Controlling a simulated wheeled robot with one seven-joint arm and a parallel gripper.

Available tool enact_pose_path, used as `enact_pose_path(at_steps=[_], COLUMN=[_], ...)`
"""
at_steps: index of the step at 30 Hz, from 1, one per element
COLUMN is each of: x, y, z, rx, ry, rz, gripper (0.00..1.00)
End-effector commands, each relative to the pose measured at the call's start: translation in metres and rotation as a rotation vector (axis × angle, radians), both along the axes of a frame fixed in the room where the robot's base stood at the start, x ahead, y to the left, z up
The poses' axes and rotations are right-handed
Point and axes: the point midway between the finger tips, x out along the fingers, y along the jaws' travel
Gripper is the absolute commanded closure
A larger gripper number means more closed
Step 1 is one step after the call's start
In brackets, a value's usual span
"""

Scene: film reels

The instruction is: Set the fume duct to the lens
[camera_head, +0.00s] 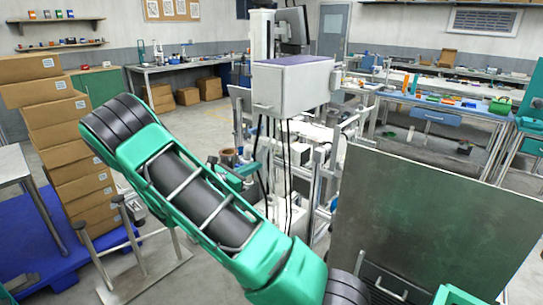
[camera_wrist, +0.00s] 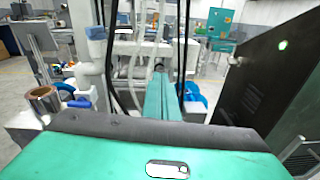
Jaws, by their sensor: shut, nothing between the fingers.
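My gripper (camera_wrist: 161,76) shows in the wrist view as two long teal fingers side by side, pointing away from the camera. They are shut with nothing between them. A small dark round part shows at their tips; I cannot tell whether they touch it. Pale hoses (camera_wrist: 139,60) hang just left of the fingers; I cannot tell whether one is the fume duct. No lens can be made out for sure. In the head view the white-and-purple box machine (camera_head: 292,84) stands mid-picture, with dark cables hanging below it. My arm hides part of its lower frame.
A copper-coloured reel (camera_wrist: 42,99) sits at left in the wrist view. A large dark panel (camera_head: 430,215) stands close at right. Stacked cartons (camera_head: 72,140) stand at left. Cluttered benches (camera_head: 430,100) line the back. Grey floor (camera_head: 205,118) is open between.

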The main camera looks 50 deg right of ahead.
Motion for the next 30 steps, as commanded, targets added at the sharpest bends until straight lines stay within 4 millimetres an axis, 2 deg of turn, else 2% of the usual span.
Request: enact_pose_path(at_steps=[5,10,24,30], x=[0.014,0.016,0.022,0.024], y=[0.007,-0.006,-0.091,-0.118], z=[0.001,0.001,0.001,0.001], rx=[-0.063,-0.068,-0.066,-0.066], ry=[0.071,0.077,0.074,0.075], rz=[0.042,0.045,0.041,0.043], gripper=[1.0,1.0,1.0,1.0])
